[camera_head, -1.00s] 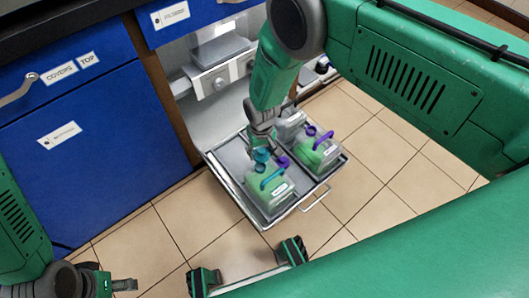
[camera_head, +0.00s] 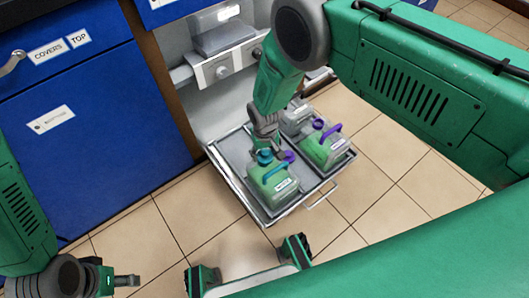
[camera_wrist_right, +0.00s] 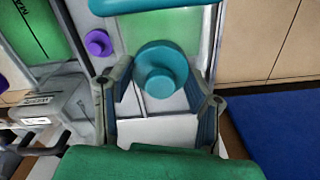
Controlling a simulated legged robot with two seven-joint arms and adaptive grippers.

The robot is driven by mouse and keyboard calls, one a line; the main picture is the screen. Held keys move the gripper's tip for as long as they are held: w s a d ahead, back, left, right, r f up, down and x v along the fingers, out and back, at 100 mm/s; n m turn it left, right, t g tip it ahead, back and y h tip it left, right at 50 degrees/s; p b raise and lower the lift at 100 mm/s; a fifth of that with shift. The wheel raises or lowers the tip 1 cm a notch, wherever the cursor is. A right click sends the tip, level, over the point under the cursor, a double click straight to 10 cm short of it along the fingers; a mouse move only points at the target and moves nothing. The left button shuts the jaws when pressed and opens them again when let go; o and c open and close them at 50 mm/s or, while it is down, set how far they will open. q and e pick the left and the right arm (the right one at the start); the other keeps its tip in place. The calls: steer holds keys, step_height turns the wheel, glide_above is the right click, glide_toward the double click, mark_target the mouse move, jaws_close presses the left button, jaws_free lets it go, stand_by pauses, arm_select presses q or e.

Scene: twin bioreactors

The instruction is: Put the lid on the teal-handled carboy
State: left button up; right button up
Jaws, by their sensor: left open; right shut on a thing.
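The green teal-handled carboy (camera_head: 272,189) stands on the tray (camera_head: 234,177), on its left side in the head view. My right gripper (camera_head: 265,142) is above its neck end, pointing down. It is shut on the round teal lid (camera_head: 265,157), which also shows between the fingers in the right wrist view (camera_wrist_right: 160,76). The lid is beside the end of the teal handle (camera_wrist_right: 155,4). The lid hides the neck, so I cannot tell whether it touches it. My left gripper (camera_head: 127,281) is open and empty at the lower left, far from the tray.
A purple-handled carboy (camera_head: 325,150) stands to the right on the tray. A purple cap (camera_head: 290,156) is between the two carboys. A grey container (camera_head: 296,117) stands behind. Blue cabinets (camera_head: 90,140) are to the left. The tiled floor (camera_head: 385,215) is clear around the tray.

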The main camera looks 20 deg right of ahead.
steer(key=shift+a+r, duration=0.1)
steer(key=shift+a, duration=0.3)
steer(key=shift+d, duration=0.5)
arm_select(q)
steer(key=shift+a, duration=0.15)
steer(key=shift+a+f, duration=0.25)
arm_select(e)
steer(key=shift+a, duration=0.3)
arm_select(q)
steer(key=shift+f+b, duration=0.15)
steer(key=shift+b, duration=0.15)
arm_select(e)
steer(key=shift+f, duration=0.2)
arm_select(q)
steer(key=shift+d, duration=0.15)
steer(key=shift+f+b, duration=0.3)
steer(key=shift+b, duration=0.05)
arm_select(e)
steer(key=shift+a+f, duration=0.1)
steer(key=shift+f, duration=0.2)
steer(key=o, duration=0.9)
